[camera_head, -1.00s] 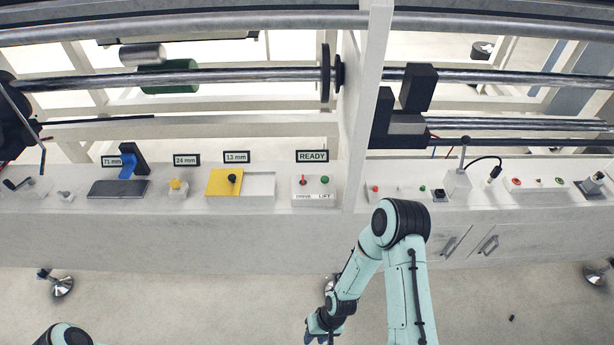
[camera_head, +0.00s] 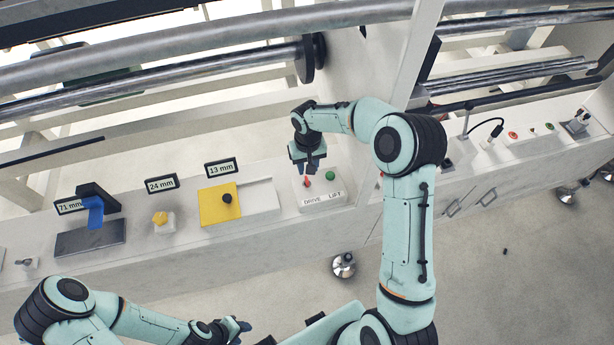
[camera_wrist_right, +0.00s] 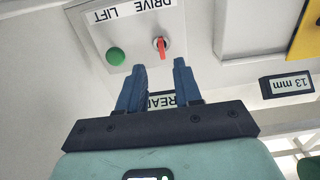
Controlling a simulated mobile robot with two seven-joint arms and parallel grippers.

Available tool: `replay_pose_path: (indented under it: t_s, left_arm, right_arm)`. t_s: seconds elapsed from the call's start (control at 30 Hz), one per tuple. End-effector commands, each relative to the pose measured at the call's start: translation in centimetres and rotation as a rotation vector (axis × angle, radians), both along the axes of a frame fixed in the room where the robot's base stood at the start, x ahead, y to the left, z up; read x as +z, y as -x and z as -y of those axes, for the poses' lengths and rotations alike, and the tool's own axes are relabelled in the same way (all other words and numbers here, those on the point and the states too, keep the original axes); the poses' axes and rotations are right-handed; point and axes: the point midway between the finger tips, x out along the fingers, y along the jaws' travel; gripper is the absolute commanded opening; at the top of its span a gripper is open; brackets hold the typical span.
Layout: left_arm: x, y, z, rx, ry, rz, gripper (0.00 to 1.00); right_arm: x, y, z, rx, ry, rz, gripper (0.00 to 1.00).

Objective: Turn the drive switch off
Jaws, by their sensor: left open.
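The drive switch is a small red lever (camera_head: 307,182) on a white switch box (camera_head: 322,199) labelled DRIVE and LIFT. A green button (camera_head: 331,182) sits beside it, above LIFT. In the right wrist view, the red lever (camera_wrist_right: 161,46) stands just beyond the fingertips, in line with the gap between them. My right gripper (camera_wrist_right: 160,66) is open and empty, and no contact with the lever shows. In the head view my right gripper (camera_head: 306,171) points down over the box and hides part of it. My left gripper (camera_head: 243,326) is open, low and away from the panel.
Left of the box are a yellow plate with a black knob (camera_head: 221,204), a yellow knob (camera_head: 160,218) and a blue lever (camera_head: 94,212). A display sign (camera_wrist_right: 160,99) lies partly behind the right fingers. Metal rollers (camera_head: 180,79) run behind the panel.

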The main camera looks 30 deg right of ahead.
Motion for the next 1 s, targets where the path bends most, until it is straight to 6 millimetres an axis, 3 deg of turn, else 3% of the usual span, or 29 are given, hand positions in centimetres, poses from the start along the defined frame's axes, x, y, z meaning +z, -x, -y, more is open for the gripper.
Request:
replay_pose_path:
  t_s: [0.1,0.3,0.5,0.77,0.9,1.0]
  left_arm:
    - [0.0,-0.1,0.0,0.0,0.0,0.001,0.43]
    - [0.1,-0.2,0.0,0.0,0.0,0.002,0.43]
    - [0.1,-0.2,0.0,0.0,0.0,0.003,0.43]
    - [0.1,-0.2,0.0,0.0,0.0,0.003,0.43]
    - [0.1,-0.2,0.0,0.0,0.0,0.003,0.43]
    - [0.1,-0.2,0.0,0.0,0.0,0.003,0.43]
  right_arm:
    - [-2.7,0.1,-0.1,0.002,-0.002,-0.005,0.34]
    - [-5.8,0.0,-0.1,0.002,-0.002,-0.003,0.34]
    - [-7.1,0.0,0.0,0.001,-0.001,0.0,0.34]
    - [-7.2,-0.1,0.0,0.001,-0.001,0.001,0.34]
    - [-7.2,-0.1,0.0,0.001,-0.002,0.001,0.0]
    - [-7.2,-0.1,-0.1,0.001,-0.002,0.0,0.0]
